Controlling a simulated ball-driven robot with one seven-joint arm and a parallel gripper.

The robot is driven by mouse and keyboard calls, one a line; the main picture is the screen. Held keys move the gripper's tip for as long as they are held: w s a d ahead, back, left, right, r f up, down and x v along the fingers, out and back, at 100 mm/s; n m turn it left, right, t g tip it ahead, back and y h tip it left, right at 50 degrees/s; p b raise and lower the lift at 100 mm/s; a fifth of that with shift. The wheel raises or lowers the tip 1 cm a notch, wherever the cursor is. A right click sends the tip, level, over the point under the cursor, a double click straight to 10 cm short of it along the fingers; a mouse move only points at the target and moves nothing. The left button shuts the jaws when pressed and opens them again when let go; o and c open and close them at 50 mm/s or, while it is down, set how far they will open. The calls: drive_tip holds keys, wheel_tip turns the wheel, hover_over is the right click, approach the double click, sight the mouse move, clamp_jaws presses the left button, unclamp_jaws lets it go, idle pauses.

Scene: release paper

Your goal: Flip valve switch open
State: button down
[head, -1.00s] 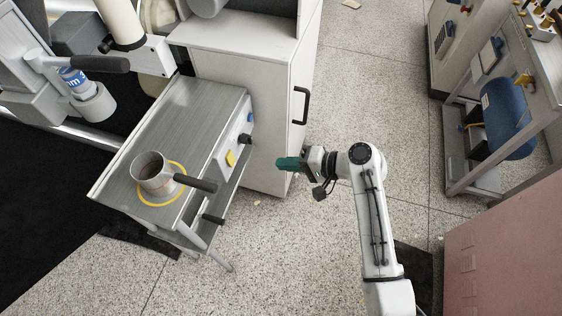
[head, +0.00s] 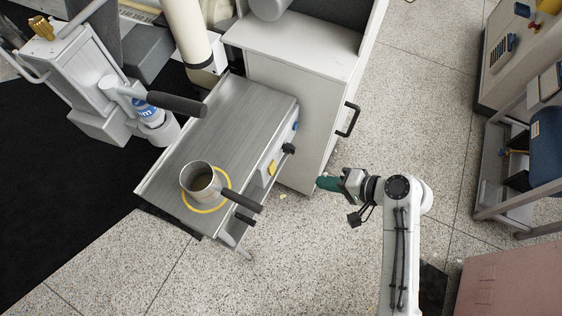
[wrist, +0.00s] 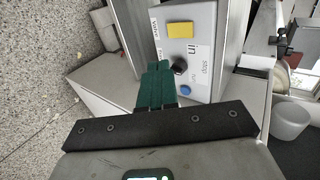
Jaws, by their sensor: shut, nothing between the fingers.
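A grey control panel (wrist: 200,65) sits on the side of the metal table. It carries a yellow square part (wrist: 180,30), a black knob (wrist: 180,67) and a blue button (wrist: 185,90). In the head view, the yellow part (head: 272,167), the black knob (head: 288,149) and the blue button (head: 296,126) line the table's right side. In the wrist view the fingers (wrist: 157,85) point toward the panel.
A metal pot (head: 200,183) with a dark handle stands on the table (head: 225,125) inside a yellow ring. A white cabinet (head: 290,110) with a black handle (head: 348,120) adjoins the table. A pink cabinet (head: 505,285) is at lower right. Speckled floor is clear between.

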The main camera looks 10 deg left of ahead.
drive_tip(key=shift+w+a, duration=0.1)
approach(273, 168)
drive_tip(key=w+a+f, duration=0.1)
drive_tip(key=a+f, duration=0.2)
drive_tip(key=f, duration=0.3)
drive_tip(key=shift+w+a+f, duration=0.1)
drive_tip(key=shift+w+a, duration=0.35)
drive_tip(key=shift+a, duration=0.3)
